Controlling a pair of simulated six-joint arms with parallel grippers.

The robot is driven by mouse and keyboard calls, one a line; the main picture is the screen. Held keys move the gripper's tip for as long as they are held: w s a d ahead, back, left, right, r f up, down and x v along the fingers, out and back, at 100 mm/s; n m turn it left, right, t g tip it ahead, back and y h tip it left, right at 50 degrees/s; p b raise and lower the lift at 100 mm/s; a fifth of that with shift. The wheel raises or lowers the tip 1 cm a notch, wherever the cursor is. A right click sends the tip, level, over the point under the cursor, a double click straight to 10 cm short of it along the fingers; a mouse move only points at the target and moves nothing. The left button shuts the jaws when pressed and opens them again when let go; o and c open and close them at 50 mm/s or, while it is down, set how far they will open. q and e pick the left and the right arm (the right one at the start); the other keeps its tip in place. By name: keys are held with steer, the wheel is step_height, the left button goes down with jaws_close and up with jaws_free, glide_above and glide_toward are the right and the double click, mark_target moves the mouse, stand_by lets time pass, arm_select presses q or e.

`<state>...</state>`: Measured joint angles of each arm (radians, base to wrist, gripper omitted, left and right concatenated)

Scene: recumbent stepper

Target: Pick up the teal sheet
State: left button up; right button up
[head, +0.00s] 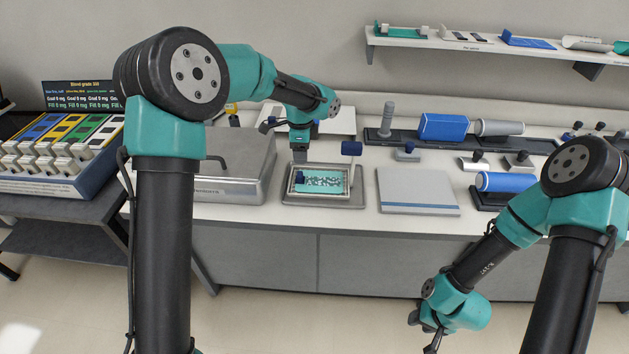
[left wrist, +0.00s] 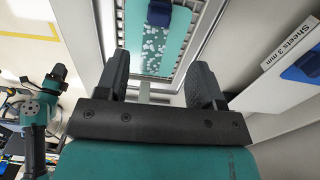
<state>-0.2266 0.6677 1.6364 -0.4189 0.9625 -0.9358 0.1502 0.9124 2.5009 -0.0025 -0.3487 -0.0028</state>
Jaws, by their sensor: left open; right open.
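The teal sheet (head: 328,187) with a pale speckled pattern lies in a light frame on a grey tray (head: 290,198) on the counter. In the left wrist view the teal sheet (left wrist: 154,62) shows beyond and between my fingers, with a dark blue block (left wrist: 160,12) at its far part. My left gripper (head: 299,154) is above the back left of the frame. In the left wrist view the left gripper (left wrist: 160,82) is open with nothing between its fingers. My right gripper (head: 428,329) hangs low in front of the counter, away from the sheet.
A blue knob (head: 351,148) stands at the tray's back right. A grey metal box (head: 236,172) stands left of the tray, and a flat grey board (head: 417,188) lies to its right. A label reading "Sheets 3 mm" (left wrist: 286,43) shows in the left wrist view.

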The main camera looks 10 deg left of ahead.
mark_target(302, 173)
arm_select(q)
steer(key=shift+f, duration=1.85)
steer(key=shift+f, duration=0.1)
steer(key=shift+s+a+f, duration=0.1)
steer(key=shift+s+f, duration=0.05)
steer(key=shift+f, duration=2.35)
steer(key=shift+c, duration=0.3)
steer(key=c, duration=0.9)
steer(key=shift+r, duration=0.1)
steer(key=shift+c, duration=0.2)
steer(key=shift+r, duration=1.35)
steer(key=s+d, duration=0.1)
steer(key=s, duration=0.4)
steer(key=s+d+r, duration=0.1)
steer(key=s+d, duration=0.1)
steer(key=s, duration=0.3)
steer(key=s+d+r, duration=0.1)
steer(key=s, duration=0.4)
steer(key=shift+s+d, duration=0.2)
steer(key=shift+s, duration=0.05)
